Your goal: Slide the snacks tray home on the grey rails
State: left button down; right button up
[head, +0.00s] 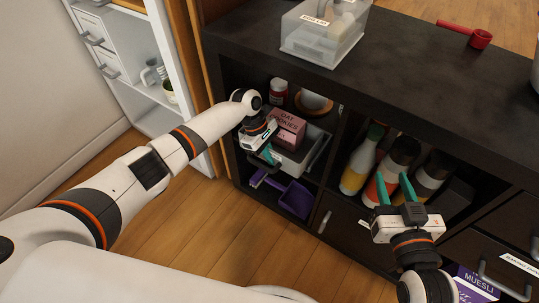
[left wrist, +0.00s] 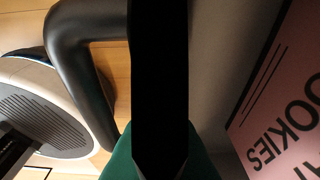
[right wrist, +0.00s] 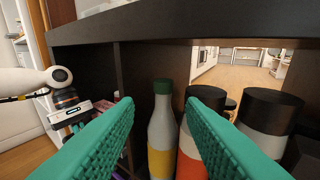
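The snacks tray (head: 294,164), light grey with a dark rim, sits in the upper left cubby of the dark shelf unit, its front part towards the opening. A pink oat cookies box (head: 289,128) stands in it; the box also shows in the left wrist view (left wrist: 285,110). My left gripper (head: 267,155) is at the tray's front. In the left wrist view its green fingers (left wrist: 160,165) lie against both sides of the dark front rim (left wrist: 160,80), beside a dark handle loop (left wrist: 85,70). My right gripper (head: 396,190) is open and empty before the bottles. The grey rails cannot be made out.
Several bottles (head: 358,168) fill the cubby to the right of a dark divider. A red-lidded jar (head: 278,88) stands behind the tray area. A purple bin (head: 297,199) is below. A clear box (head: 325,38) and red scoop (head: 479,39) lie on top.

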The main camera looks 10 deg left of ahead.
pick_arm(q)
jog(key=shift+r, duration=0.1)
pick_arm(e)
jog(key=shift+s+d+f+g, duration=0.15)
jog(key=shift+f+g, duration=0.25)
jog(key=shift+f, duration=0.15)
pick_arm(q)
jog(key=shift+p, duration=0.5)
pick_arm(e)
jog(key=shift+s+d+f+g+h, duration=0.2)
jog(key=shift+s+f+g+h, duration=0.1)
jog(key=shift+f+g, duration=0.35)
jog(key=shift+s+d+f+g+h, duration=0.25)
jog(key=shift+f+g, duration=0.2)
jog(key=shift+f, duration=0.25)
pick_arm(q)
jog(key=shift+f, duration=0.35)
pick_arm(e)
jog(key=shift+w+a+r+t, duration=0.1)
jog(key=shift+a+r+t, duration=0.05)
jog(key=shift+r+t, duration=0.15)
pick_arm(q)
jog(key=shift+f, duration=0.15)
pick_arm(e)
jog(key=shift+w+r, duration=0.15)
jog(key=shift+r, duration=0.1)
